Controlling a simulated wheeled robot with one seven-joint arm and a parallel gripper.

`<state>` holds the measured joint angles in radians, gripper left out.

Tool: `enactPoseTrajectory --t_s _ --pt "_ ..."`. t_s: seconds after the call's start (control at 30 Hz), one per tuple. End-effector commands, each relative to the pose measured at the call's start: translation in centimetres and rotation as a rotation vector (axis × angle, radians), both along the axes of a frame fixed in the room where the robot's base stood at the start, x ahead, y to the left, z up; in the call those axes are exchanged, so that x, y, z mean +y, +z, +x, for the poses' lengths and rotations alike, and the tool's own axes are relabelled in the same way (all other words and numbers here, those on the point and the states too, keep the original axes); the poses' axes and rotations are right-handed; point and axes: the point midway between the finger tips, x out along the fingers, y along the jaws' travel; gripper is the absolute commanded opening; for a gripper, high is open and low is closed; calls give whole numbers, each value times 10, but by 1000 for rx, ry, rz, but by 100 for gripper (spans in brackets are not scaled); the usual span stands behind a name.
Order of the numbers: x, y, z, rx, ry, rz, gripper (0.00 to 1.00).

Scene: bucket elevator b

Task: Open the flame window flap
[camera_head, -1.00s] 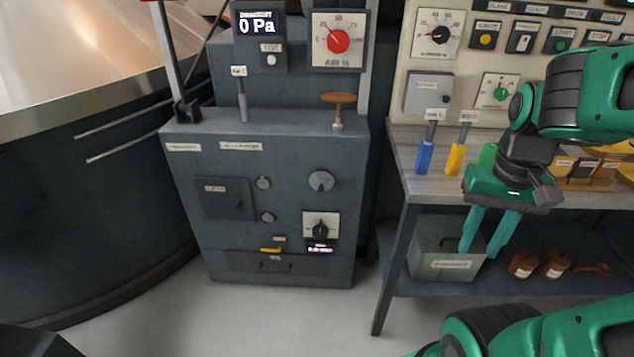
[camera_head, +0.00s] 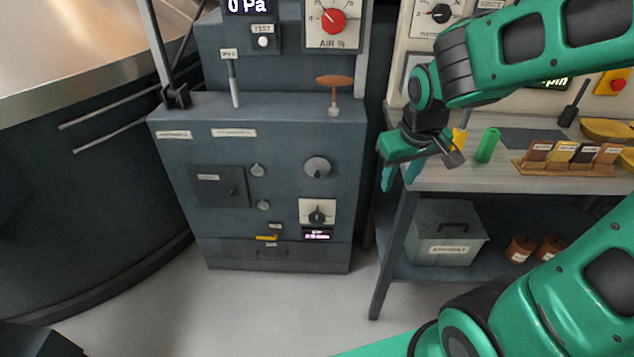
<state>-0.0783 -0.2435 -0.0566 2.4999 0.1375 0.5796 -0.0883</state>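A dark square flap (camera_head: 218,193) with a small label and a small dark catch sits on the front of the grey cabinet (camera_head: 180,150), at its left. It looks closed, flush with the front. It seems to be the flame window flap, but its label is too small to read. My gripper (camera_head: 400,178) is to the right of the cabinet, by the left end of the workbench, well apart from the flap. Its two green fingers point down and stand apart, with nothing seen between them. No part of the flap is hidden by my arm.
Knobs (camera_head: 317,167) and a dial (camera_head: 317,217) sit right of the flap. An orange-topped handle (camera_head: 334,82) and a grey lever (camera_head: 234,85) stand on the cabinet. The workbench (camera_head: 470,178) is at right, a large round dark vessel (camera_head: 90,160) at left. Floor in front is clear.

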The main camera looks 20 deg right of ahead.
Motion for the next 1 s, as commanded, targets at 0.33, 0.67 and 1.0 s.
enactPoseTrajectory --t_s 0.33,0.67,1.0 --pt "4 -83 64 82 238 -261 36" --pt "-16 -150 99 196 477 -609 36" --pt "-19 -193 137 296 802 -1034 36"
